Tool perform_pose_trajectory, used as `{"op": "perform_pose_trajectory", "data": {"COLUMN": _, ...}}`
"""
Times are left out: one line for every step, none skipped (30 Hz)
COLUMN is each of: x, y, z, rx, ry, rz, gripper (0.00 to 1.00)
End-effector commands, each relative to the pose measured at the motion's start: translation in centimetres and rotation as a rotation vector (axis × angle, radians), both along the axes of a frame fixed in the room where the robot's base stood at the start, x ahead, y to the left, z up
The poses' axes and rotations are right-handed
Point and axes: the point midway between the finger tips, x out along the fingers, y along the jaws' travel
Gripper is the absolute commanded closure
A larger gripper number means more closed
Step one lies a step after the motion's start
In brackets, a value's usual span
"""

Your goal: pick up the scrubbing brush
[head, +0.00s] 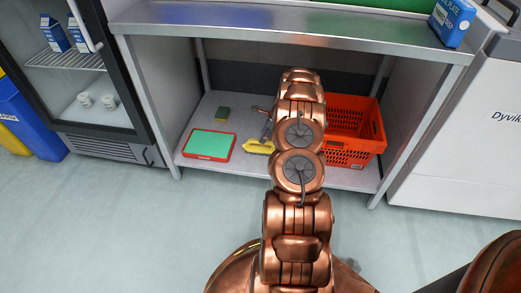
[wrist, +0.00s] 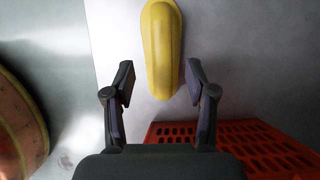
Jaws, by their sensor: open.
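The scrubbing brush (head: 260,147) looks yellow and lies on the lower shelf of the metal bench, just left of my arm. My gripper (wrist: 160,78) is open and empty, with one finger to each side of the brush's near end. How far the fingertips are above the brush is hard to tell. In the head view my arm hides most of my gripper.
An orange tote (head: 352,128) stands right of my arm; its perforated wall (wrist: 245,140) is close below the right finger. The bench top (head: 270,30) overhangs the shelf.

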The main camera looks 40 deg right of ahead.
Motion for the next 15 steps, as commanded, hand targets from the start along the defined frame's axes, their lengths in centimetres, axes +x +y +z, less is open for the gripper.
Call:
{"op": "perform_pose_trajectory", "data": {"x": 0.1, "y": 0.0, "z": -0.6, "rx": 0.000, "ry": 0.000, "rz": -0.001, "gripper": 0.44}}
{"op": "perform_pose_trajectory", "data": {"x": 0.1, "y": 0.0, "z": -0.6, "rx": 0.000, "ry": 0.000, "rz": -0.002, "gripper": 0.44}}
{"op": "perform_pose_trajectory", "data": {"x": 0.1, "y": 0.0, "z": -0.7, "rx": -0.001, "ry": -0.001, "rz": -0.003, "gripper": 0.44}}
{"op": "perform_pose_trajectory", "data": {"x": 0.2, "y": 0.0, "z": -0.7, "rx": -0.001, "ry": -0.001, "rz": -0.003, "gripper": 0.44}}
{"op": "perform_pose_trajectory", "data": {"x": 0.2, "y": 0.0, "z": -0.7, "rx": -0.001, "ry": -0.001, "rz": -0.003, "gripper": 0.44}}
{"op": "perform_pose_trajectory", "data": {"x": 0.2, "y": 0.0, "z": -0.8, "rx": -0.002, "ry": -0.001, "rz": -0.003, "gripper": 0.44}}
{"op": "perform_pose_trajectory", "data": {"x": 0.2, "y": 0.0, "z": -0.9, "rx": -0.002, "ry": -0.001, "rz": -0.003, "gripper": 0.44}}
{"op": "perform_pose_trajectory", "data": {"x": 0.3, "y": 0.0, "z": -1.0, "rx": -0.001, "ry": -0.001, "rz": -0.003, "gripper": 0.44}}
{"op": "perform_pose_trajectory", "data": {"x": 0.3, "y": 0.1, "z": -1.3, "rx": -0.001, "ry": 0.000, "rz": -0.003, "gripper": 0.44}}
{"op": "perform_pose_trajectory", "data": {"x": 0.4, "y": 0.2, "z": -1.6, "rx": -0.002, "ry": 0.000, "rz": -0.002, "gripper": 0.44}}
{"op": "perform_pose_trajectory", "data": {"x": 0.5, "y": 0.2, "z": -1.9, "rx": -0.001, "ry": 0.001, "rz": -0.001, "gripper": 0.44}}
{"op": "perform_pose_trajectory", "data": {"x": 0.6, "y": 0.3, "z": -2.4, "rx": 0.000, "ry": 0.000, "rz": -0.001, "gripper": 0.44}}
{"op": "perform_pose_trajectory", "data": {"x": 0.7, "y": 0.3, "z": -2.7, "rx": -0.001, "ry": -0.001, "rz": -0.002, "gripper": 0.44}}
{"op": "perform_pose_trajectory", "data": {"x": 0.8, "y": 0.3, "z": -3.1, "rx": -0.001, "ry": -0.001, "rz": -0.003, "gripper": 0.44}}
{"op": "perform_pose_trajectory", "data": {"x": 1.0, "y": 0.4, "z": -3.6, "rx": -0.002, "ry": -0.001, "rz": -0.001, "gripper": 0.44}}
